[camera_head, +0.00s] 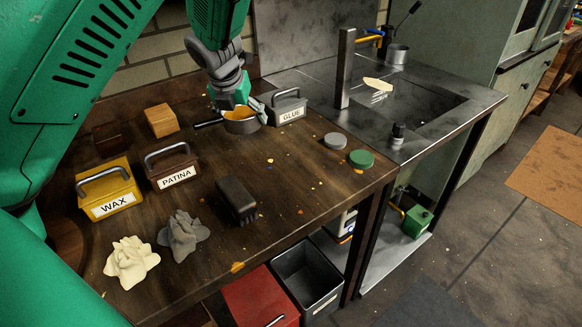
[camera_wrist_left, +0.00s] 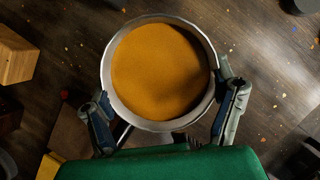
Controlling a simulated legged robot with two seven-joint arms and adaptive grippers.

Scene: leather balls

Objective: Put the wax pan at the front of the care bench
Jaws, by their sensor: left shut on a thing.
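The wax pan (camera_head: 242,124) is a small round metal pan with orange wax inside and a dark handle pointing left. It is at the back of the dark wooden care bench (camera_head: 290,170), beside the glue box. My left gripper (camera_head: 232,98) comes down from above and is shut on the wax pan. In the left wrist view the pan (camera_wrist_left: 160,73) sits between the two fingers (camera_wrist_left: 165,115), its round rim in full view. Whether the pan touches the bench or hangs just above it, I cannot tell. My right gripper is not in view.
A glue box (camera_head: 288,108) stands right of the pan. A patina box (camera_head: 172,168), yellow wax box (camera_head: 107,190), wooden block (camera_head: 161,120), brush (camera_head: 237,198), crumpled cloths (camera_head: 184,235) and two round tins (camera_head: 361,159) are on the bench. The front right bench top is mostly clear.

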